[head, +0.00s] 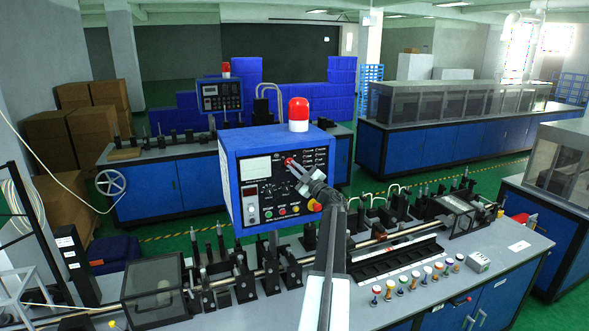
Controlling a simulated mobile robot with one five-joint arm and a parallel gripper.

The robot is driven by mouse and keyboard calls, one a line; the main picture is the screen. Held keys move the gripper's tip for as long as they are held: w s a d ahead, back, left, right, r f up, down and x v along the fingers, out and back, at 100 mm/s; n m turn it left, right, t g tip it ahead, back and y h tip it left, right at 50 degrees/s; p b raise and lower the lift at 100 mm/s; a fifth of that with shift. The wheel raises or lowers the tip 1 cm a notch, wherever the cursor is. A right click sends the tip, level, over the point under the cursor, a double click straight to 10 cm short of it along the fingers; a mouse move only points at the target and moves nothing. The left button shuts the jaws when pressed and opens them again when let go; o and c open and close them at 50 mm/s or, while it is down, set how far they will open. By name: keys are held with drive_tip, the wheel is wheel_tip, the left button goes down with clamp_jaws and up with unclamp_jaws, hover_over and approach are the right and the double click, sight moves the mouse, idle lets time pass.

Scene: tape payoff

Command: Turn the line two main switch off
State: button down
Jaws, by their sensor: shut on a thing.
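A blue control box (229,190) with a dark front panel stands above the near machine line. A red knob (288,161), which looks like the main switch, sits at the upper middle of the panel. My gripper (293,166) is at the panel face, shut on this red knob. The fingers and wrist hide much of the knob, so its exact angle cannot be told. My arm comes up from the bottom middle and covers part of the panel's right side. No label reading line two can be made out.
A red beacon (299,114) tops the box. Below my gripper are a digital readout (251,191) and several coloured buttons (282,211). The near bench (400,316) carries clamps, rods and small coloured-top pieces. Another control box (220,95) stands behind.

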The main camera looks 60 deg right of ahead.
drive_tip(key=c, duration=1.5)
unclamp_jaws()
drive_tip(key=b+v, duration=0.2)
drive_tip(key=v, duration=0.6)
